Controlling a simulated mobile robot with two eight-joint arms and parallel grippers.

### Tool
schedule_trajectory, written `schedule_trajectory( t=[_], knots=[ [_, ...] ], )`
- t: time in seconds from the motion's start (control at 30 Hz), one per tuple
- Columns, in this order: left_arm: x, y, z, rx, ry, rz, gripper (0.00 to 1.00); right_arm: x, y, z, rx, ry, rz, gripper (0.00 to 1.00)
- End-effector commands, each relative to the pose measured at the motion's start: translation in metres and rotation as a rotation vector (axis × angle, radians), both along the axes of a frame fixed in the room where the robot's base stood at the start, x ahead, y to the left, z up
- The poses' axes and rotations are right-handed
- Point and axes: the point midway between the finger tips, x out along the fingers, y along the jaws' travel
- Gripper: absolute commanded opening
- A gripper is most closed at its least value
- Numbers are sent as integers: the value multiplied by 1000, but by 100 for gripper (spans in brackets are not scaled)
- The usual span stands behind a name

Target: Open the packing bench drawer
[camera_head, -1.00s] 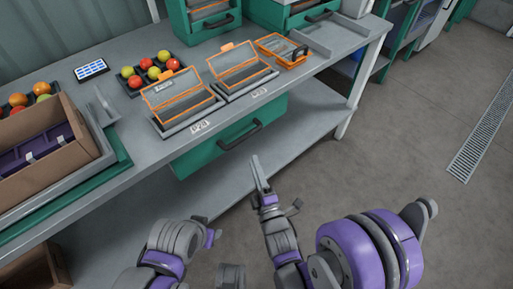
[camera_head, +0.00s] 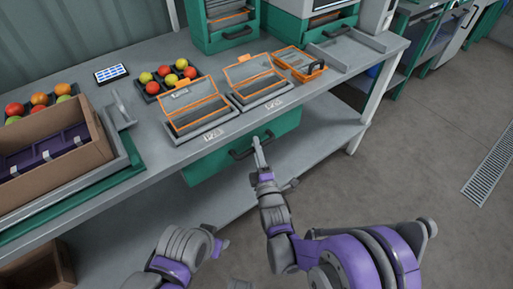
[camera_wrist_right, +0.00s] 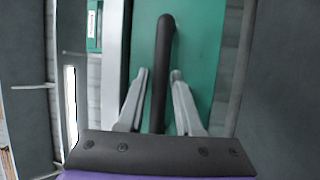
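The packing bench drawer (camera_head: 212,166) has a green front under the bench top and looks closed. Its dark bar handle (camera_head: 240,154) runs across the front. My right gripper (camera_head: 257,146) is at the handle in the head view. In the right wrist view its two grey fingers (camera_wrist_right: 159,76) stand apart, one on each side of the handle (camera_wrist_right: 162,45), with narrow gaps showing. The green drawer front (camera_wrist_right: 200,45) fills the background there. My left gripper (camera_head: 214,243) is low in the head view, away from the drawer; its fingers cannot be made out.
On the bench top (camera_head: 150,150) are two orange-framed trays (camera_head: 195,105), (camera_head: 255,78), an orange basket (camera_head: 300,65), tomatoes (camera_head: 165,75) and a cardboard box (camera_head: 90,155). A lower shelf (camera_head: 215,200) lies under the drawer.

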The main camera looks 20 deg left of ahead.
Motion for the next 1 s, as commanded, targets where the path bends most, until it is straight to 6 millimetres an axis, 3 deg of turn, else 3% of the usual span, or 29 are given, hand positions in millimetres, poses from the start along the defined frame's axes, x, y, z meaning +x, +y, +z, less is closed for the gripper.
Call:
schedule_trajectory(
  t=[0.17, 0.37, 1.0],
  knots=[
    [0, 0, 0, 0, 0, 0, 50, 0, 0, 0, 0, 0, 0, 34],
    [0, 0, 0, 0, 0, 0, 50, 0, 0, 0, 1, 0, 0, 0],
    [0, 0, 0, 0, 0, 0, 50, 0, 0, 0, 1, 0, 0, 0]
  ],
)
